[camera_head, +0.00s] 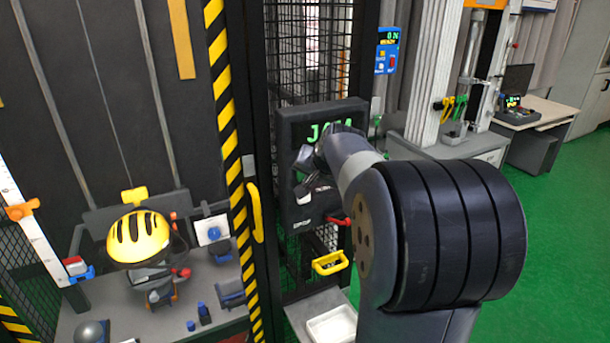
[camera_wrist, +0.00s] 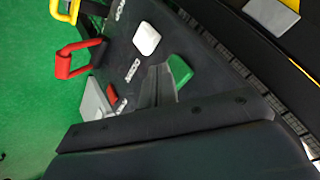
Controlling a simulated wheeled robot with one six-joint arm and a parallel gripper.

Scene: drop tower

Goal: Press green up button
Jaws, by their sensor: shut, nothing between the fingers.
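The dark control panel (camera_head: 290,135) stands on the black frame in the head view, with a lit green display (camera_head: 322,131) near its top. The green button (camera_wrist: 181,71) shows in the wrist view as a wedge-shaped key, just right of my fingertips. My gripper (camera_wrist: 158,70) is shut and empty, its tips over the panel face at the green button's left edge. I cannot tell whether they touch it. A white button (camera_wrist: 146,38) and a small red button (camera_wrist: 112,94) sit on the same panel. In the head view my arm covers much of the panel.
A red handle (camera_wrist: 78,59) and a yellow handle (camera_wrist: 65,14) stick out beside the panel. A striped post (camera_head: 228,120) and a bench with a yellow helmet (camera_head: 138,238) stand left. A white tray (camera_head: 333,325) lies below. Green floor is open at right.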

